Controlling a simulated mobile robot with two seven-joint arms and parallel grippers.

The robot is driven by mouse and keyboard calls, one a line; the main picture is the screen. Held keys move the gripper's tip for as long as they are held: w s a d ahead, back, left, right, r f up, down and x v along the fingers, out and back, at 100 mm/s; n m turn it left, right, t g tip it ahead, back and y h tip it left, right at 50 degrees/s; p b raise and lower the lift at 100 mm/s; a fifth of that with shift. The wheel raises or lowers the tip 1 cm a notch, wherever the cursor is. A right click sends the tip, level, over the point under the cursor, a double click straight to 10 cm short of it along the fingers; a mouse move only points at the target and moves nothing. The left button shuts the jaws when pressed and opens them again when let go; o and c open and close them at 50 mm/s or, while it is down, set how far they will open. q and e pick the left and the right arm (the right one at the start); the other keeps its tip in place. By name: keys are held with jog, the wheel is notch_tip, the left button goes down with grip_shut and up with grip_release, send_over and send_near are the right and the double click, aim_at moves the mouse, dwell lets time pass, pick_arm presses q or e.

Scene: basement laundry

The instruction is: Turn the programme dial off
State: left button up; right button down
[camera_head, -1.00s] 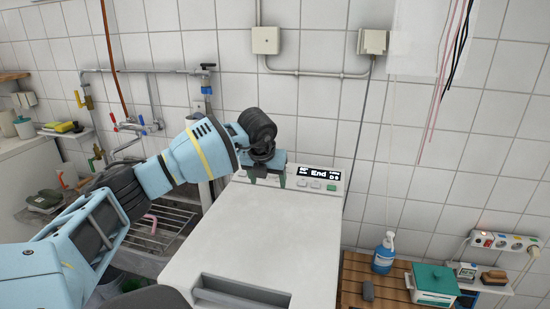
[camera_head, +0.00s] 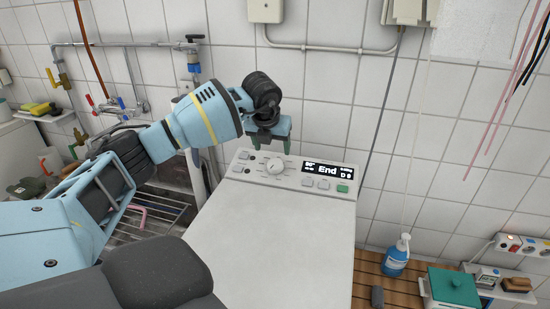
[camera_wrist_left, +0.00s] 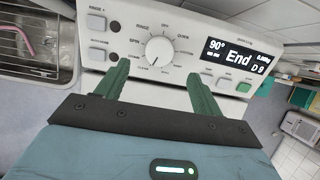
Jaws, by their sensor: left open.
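The programme dial (camera_head: 276,166) is a round pale knob on the control panel of the white top-loading washing machine (camera_head: 275,245). It also shows in the left wrist view (camera_wrist_left: 158,50), ringed by labels including RINSE, OFF, DRAIN and SPIN. A thin dark mark on it seems to point to the lower left, away from OFF. The display (camera_wrist_left: 238,52) reads "End" and 90°. My left gripper (camera_head: 271,147) is open and empty, with its green fingers over the panel's back edge in the head view. In the wrist view its fingers (camera_wrist_left: 158,74) lie either side of the dial, apart from it.
Small buttons flank the dial, with a green one (camera_head: 343,188) at the right. A tiled wall with pipes and a socket box stands close behind. A blue soap bottle (camera_head: 396,254) and a green-lidded box (camera_head: 453,288) stand at the right. The machine's lid is clear.

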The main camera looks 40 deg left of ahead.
aim_at(275, 163)
jog(key=shift+s, duration=0.15)
pick_arm(q)
jog(key=x, duration=0.7)
jog(key=shift+f, duration=0.3)
jog(key=shift+w, duration=0.1)
jog(key=shift+c, duration=0.6)
jog(key=c, duration=0.9)
jog(key=shift+o, duration=0.2)
pick_arm(e)
jog(key=shift+f, duration=0.2)
